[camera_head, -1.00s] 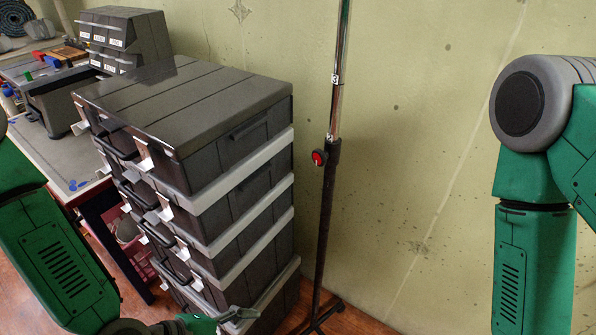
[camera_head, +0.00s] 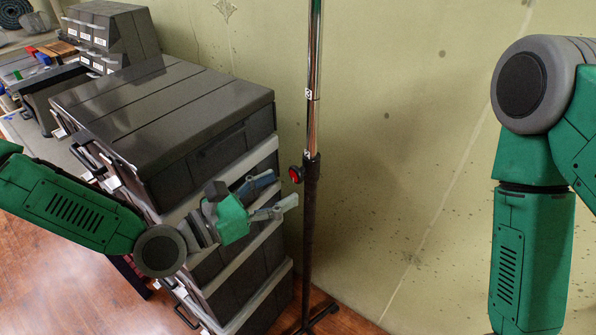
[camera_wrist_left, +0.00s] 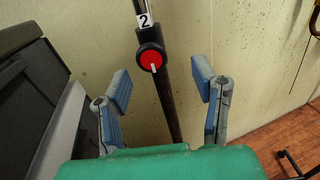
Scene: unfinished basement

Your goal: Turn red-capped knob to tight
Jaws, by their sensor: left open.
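The red-capped knob (camera_head: 296,174) sits on the left side of an upright pole (camera_head: 313,120), at the joint between the chrome upper tube and the dark lower tube. In the left wrist view the knob (camera_wrist_left: 151,58) shows a black rim, a red face and a white mark pointing down. My left gripper (camera_head: 277,193) is open and empty, left of the knob and slightly below it, with its fingers toward the pole. In the left wrist view its fingers (camera_wrist_left: 162,84) stand either side of the pole's line, the knob beyond them and apart from them. My right gripper is out of view.
A stack of dark drawer cases (camera_head: 165,110) stands close behind and left of my left gripper. The plain wall (camera_head: 430,150) is behind the pole. A label reading 2 (camera_wrist_left: 144,19) sits above the knob. A cluttered bench (camera_head: 25,125) is at far left.

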